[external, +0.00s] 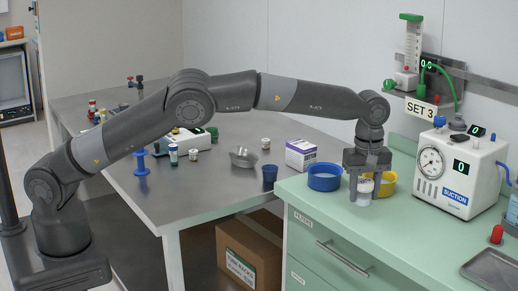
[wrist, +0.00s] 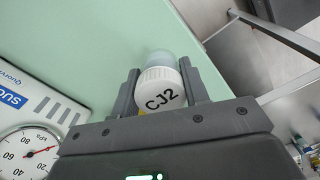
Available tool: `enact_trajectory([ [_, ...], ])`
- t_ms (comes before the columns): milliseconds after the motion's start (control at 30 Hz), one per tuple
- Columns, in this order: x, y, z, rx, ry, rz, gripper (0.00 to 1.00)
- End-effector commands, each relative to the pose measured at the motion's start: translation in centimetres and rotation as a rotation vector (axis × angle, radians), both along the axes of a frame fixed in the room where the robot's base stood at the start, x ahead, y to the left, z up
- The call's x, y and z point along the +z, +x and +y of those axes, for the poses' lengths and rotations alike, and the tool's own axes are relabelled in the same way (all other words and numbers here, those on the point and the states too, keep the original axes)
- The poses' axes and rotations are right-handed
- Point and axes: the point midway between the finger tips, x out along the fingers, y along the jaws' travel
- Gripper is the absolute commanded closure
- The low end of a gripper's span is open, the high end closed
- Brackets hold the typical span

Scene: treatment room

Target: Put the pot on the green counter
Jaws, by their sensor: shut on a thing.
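The pot is a small jar with a white ribbed lid marked "CJ2" and a pale bluish body. It shows upright between the fingers of my gripper (external: 365,194) in the external view (external: 364,187), low over the front part of the green counter (external: 330,216). In the wrist view the lid (wrist: 160,90) sits between both fingers (wrist: 160,82), with the green surface (wrist: 100,45) behind it. My gripper is shut on the pot. Whether its base touches the counter I cannot tell.
A blue bowl (external: 324,177) stands close left of my gripper, a yellow bowl (external: 387,183) just behind and right. The suction unit (external: 455,170) stands further right.

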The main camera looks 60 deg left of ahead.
Motion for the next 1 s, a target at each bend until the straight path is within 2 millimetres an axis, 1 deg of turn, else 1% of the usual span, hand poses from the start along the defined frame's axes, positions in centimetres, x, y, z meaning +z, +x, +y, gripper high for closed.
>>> enact_trajectory([
  [33,-0.2,0.3,0.2,0.001,0.0,0.0,0.81],
  [167,-0.9,0.4,0.2,0.0,0.0,0.001,0.81],
  [400,-4.1,0.4,0.2,-0.001,0.001,0.0,0.81],
  [767,-4.6,0.4,0.2,0.0,0.0,0.001,0.81],
  [800,-4.7,0.4,0.2,0.0,0.0,0.001,0.58],
  [1000,-4.6,0.4,0.2,0.0,0.0,0.0,0.42],
])
